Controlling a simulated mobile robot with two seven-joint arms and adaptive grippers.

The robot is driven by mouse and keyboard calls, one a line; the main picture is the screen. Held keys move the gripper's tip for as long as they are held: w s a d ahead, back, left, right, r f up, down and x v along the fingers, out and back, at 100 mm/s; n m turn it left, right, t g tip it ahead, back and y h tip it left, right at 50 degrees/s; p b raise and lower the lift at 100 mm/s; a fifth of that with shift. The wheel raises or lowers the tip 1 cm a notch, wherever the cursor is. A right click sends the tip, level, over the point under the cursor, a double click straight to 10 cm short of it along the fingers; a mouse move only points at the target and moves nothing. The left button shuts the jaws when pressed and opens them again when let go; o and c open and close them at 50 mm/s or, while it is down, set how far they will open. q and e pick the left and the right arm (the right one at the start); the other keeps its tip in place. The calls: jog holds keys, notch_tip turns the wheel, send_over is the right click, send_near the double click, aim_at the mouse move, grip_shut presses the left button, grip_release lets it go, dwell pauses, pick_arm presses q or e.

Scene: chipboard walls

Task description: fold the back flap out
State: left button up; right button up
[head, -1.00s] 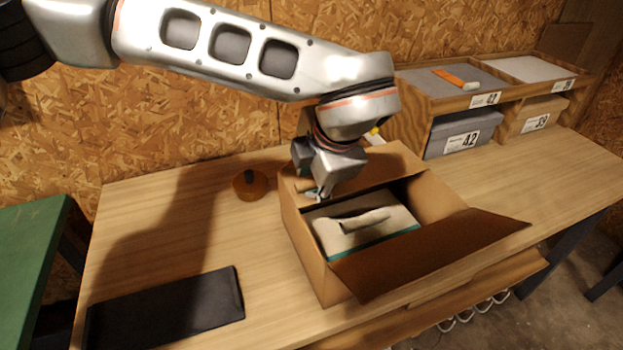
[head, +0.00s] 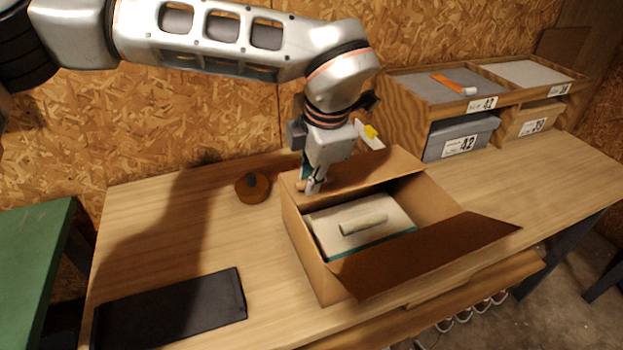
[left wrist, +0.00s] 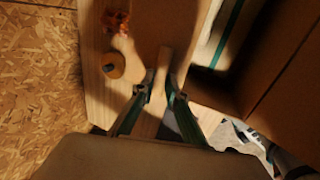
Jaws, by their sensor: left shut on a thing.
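An open brown cardboard box (head: 309,262) stands on the wooden table, with a cream lidded box with a teal edge (head: 330,218) inside it. The back flap (head: 372,176) is a brown panel along the box's rear side. The front flap (head: 425,258) is spread outward toward the lower right. My left gripper (head: 312,187) points down at the left end of the back flap and is shut on it. In the left wrist view its two fingers (left wrist: 160,92) stand either side of a thin cardboard strip. The flap's exact angle is hard to tell. My right gripper is not in view.
A round wooden object (head: 252,187) sits left of the box. A black flat panel (head: 170,308) lies at the table's front left. A wooden shelf unit (head: 405,115) with shoe boxes stands at the back right. The table between panel and box is clear.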

pick_arm(q)
jog(key=shift+w+r, duration=0.1)
jog(key=shift+r, duration=0.15)
jog(key=shift+c, duration=0.2)
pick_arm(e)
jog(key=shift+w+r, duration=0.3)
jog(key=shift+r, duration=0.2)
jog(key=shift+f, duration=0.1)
pick_arm(q)
jog(key=shift+a+r+g, duration=0.1)
jog(key=shift+r+g, duration=0.05)
jog(key=shift+g, duration=0.15)
jog(key=shift+w+a+r+g+h+p, duration=0.1)
jog(key=shift+w+r+g+h+p, duration=0.25)
jog(key=shift+p, duration=0.45)
jog(key=shift+w+a+r+g+h+p, duration=0.1)
jog(key=shift+w+r+g+h+p, duration=0.2)
jog(key=shift+g+p, duration=0.25)
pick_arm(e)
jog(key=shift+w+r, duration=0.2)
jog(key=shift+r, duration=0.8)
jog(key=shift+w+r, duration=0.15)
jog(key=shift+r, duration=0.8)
